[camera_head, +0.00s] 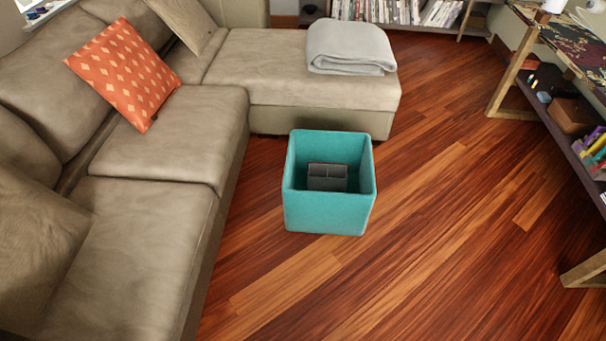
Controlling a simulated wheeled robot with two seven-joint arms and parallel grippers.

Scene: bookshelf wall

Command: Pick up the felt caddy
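A grey caddy (327,183) with what look like compartments sits inside a teal open-topped bin (328,213). It is low in the bin, near the back wall, and appears upright. The bin's front wall may hide part of its base. The bin stands upright on the wooden floor, in front of the sofa's chaise end. Neither of my grippers is in view.
A beige sectional sofa (155,150) fills the left and back, with an orange patterned cushion (123,73) and a folded grey blanket (350,47) on it. A shelved desk (550,90) stands at the right. Books line a back shelf (395,12). The floor (440,220) right of the bin is clear.

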